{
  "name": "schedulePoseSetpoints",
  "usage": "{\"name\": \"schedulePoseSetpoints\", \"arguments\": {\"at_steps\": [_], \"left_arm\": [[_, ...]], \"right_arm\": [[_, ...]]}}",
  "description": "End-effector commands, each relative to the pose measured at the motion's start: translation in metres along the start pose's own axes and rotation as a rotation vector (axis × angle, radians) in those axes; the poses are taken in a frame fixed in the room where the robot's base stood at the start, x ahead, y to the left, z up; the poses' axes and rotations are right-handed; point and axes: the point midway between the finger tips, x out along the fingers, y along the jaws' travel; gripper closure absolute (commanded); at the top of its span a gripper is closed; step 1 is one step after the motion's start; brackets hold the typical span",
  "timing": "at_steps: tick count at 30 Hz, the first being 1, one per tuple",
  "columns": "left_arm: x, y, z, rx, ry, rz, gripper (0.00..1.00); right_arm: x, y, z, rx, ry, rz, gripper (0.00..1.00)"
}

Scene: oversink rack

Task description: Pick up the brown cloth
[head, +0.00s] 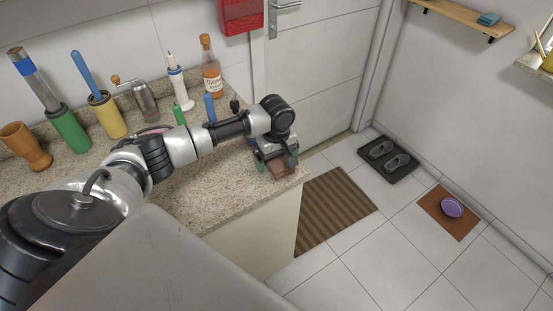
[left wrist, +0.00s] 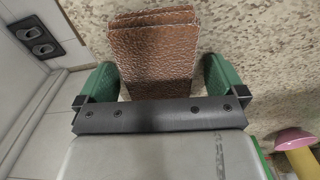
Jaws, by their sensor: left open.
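The brown cloth (left wrist: 153,45) is a folded, leather-textured piece lying on the speckled counter. In the left wrist view it sits between the two green fingers of my left gripper (left wrist: 160,78), with a gap on each side. Its near end is hidden behind the dark gripper bar. In the head view only a small part of the brown cloth (head: 281,171) shows, near the counter's front right corner under my left gripper (head: 277,160). The left gripper is open and points down around the cloth. My right gripper is in neither view.
The counter (head: 220,190) ends just right of the cloth. Along its back stand a bottle (head: 211,75), a grinder (head: 145,103), a yellow holder (head: 107,118), a green holder (head: 70,130) and a wooden cup (head: 27,148). A striped mat (head: 335,205) lies on the floor below.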

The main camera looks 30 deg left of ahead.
Motion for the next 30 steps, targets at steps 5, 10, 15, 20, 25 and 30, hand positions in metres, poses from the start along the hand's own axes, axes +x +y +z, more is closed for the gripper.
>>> {"name": "schedulePoseSetpoints", "arguments": {"at_steps": [5,10,15,20,25,30], "left_arm": [[0.000,0.000,0.000,0.001,-0.001,0.000,0.18],[0.000,0.000,0.000,0.001,-0.001,0.000,0.44],[0.000,0.000,0.000,0.001,-0.001,0.000,0.54],[-0.001,0.000,0.000,0.001,0.000,0.001,0.54],[-0.012,0.001,0.000,0.001,-0.001,0.001,0.54],[-0.042,0.001,0.000,0.002,0.000,0.006,0.54]], "right_arm": [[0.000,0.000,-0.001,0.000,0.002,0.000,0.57],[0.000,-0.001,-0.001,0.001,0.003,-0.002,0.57],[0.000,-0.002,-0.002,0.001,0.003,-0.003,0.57],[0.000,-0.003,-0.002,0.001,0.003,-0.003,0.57],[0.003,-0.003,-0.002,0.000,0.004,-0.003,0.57],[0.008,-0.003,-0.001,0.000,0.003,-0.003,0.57]]}}
